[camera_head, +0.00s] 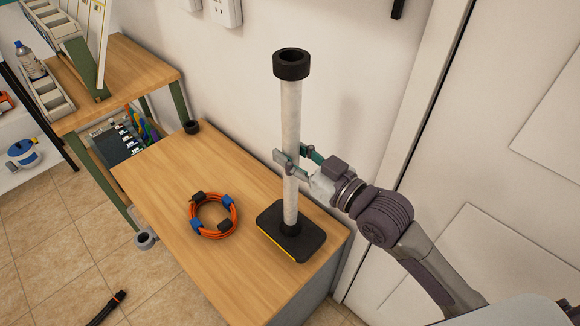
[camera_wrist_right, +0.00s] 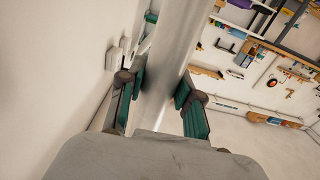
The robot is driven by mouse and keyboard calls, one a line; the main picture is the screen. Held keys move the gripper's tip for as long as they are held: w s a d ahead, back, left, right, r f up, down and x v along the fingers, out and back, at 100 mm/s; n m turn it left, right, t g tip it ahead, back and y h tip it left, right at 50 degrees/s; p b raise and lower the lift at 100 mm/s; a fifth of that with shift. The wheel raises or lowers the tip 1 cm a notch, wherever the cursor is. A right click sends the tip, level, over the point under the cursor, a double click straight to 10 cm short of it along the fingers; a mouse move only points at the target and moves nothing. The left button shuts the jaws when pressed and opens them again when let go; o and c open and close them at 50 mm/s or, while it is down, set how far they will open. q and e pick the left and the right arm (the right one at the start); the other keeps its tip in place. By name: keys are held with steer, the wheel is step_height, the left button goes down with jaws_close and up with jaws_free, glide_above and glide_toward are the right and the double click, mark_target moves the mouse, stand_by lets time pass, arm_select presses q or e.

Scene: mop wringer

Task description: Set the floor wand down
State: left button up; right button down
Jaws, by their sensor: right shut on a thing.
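The floor wand (camera_head: 290,115) is a pale grey upright tube with a black ring at its top and a flat black foot (camera_head: 293,240) with a yellow edge. It stands upright at the right end of the wooden cabinet top; its foot appears to rest on the surface. My right gripper (camera_head: 292,163) is shut on the tube around its middle, coming in from the right. In the right wrist view the tube (camera_wrist_right: 172,60) passes between the two green-padded fingers (camera_wrist_right: 160,100). My left gripper is not in view.
An orange coiled cable (camera_head: 236,222) with blue and black clips lies on the wooden cabinet top (camera_head: 170,205), left of the foot. A small black ring (camera_head: 191,127) sits at the back left corner. A white wall is behind, and a white door (camera_head: 490,150) is to the right.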

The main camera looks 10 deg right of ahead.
steer(key=shift+w+a+f, duration=0.1)
steer(key=shift+a+f, duration=0.05)
steer(key=shift+f, duration=0.05)
steer(key=shift+f+b, duration=0.3)
steer(key=shift+f, duration=1.6)
steer(key=shift+f, duration=0.15)
steer(key=c, duration=0.8)
jaws_free()
